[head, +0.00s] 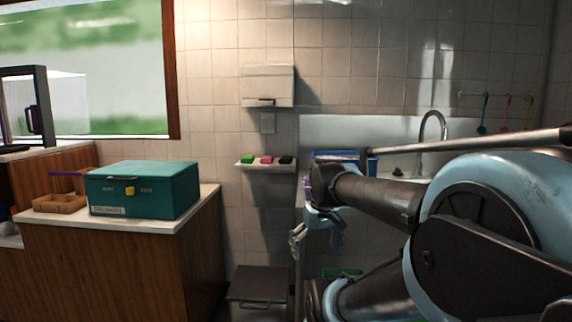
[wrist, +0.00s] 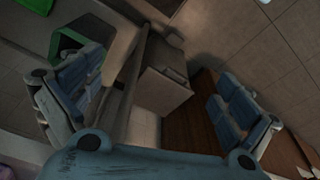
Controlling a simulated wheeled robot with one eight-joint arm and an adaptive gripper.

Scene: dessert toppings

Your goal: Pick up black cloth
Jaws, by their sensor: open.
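A small black item (head: 286,160), which looks like the folded black cloth, lies at the right end of a narrow white wall shelf (head: 247,166). A pink one (head: 266,160) and a green one (head: 247,159) lie to its left. My gripper (head: 316,240) is open and empty, in front of the sink area, lower than the shelf and to its right. In the wrist view my gripper (wrist: 155,88) has its blue-padded fingers wide apart and points down towards the floor area. The black cloth does not show in the wrist view.
A teal box (head: 145,190) and a wooden tray (head: 59,203) stand on the left counter (head: 209,196). A dark lidded bin (head: 258,287) stands on the floor below the shelf. A sink tap (head: 432,126) is at right. A white dispenser (head: 268,86) hangs above the shelf.

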